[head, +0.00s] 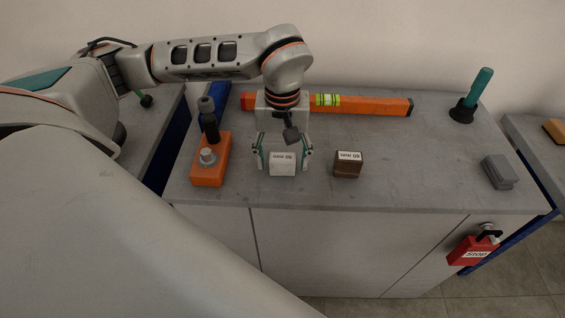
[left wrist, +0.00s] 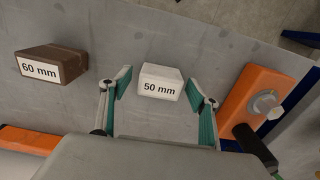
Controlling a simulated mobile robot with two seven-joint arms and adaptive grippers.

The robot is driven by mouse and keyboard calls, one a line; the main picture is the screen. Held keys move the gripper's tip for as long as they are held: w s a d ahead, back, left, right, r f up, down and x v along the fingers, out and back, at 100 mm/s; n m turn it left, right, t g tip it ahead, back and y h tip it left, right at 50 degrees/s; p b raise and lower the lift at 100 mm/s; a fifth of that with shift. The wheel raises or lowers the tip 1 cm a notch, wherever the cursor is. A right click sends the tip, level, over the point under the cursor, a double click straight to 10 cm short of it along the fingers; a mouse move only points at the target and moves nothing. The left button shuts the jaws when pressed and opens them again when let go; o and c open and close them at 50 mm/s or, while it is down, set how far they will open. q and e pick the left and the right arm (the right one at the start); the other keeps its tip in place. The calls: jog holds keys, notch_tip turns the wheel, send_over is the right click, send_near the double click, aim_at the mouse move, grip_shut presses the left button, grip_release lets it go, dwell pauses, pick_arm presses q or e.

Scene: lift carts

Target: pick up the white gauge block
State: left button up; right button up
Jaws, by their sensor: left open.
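The white gauge block (head: 282,164) lies on the grey cart top, and its label reads 50 mm in the left wrist view (left wrist: 160,83). My left gripper (head: 283,160) is open and points down at the white block. In the left wrist view its two teal-padded fingers (left wrist: 158,98) stand apart, one to each side of the block's near end. I cannot tell whether either finger touches it. My right gripper is not in view.
A brown block (head: 348,164) marked 60 mm sits right of the white one. An orange tool with a black handle (head: 210,160) stands left. An orange spirit level (head: 365,105) lies behind. A grey block (head: 499,172) and a teal-handled tool (head: 473,95) are at the right.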

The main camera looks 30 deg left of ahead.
pick_arm(q)
jog(key=c, duration=1.4)
jog(key=shift+r, duration=0.15)
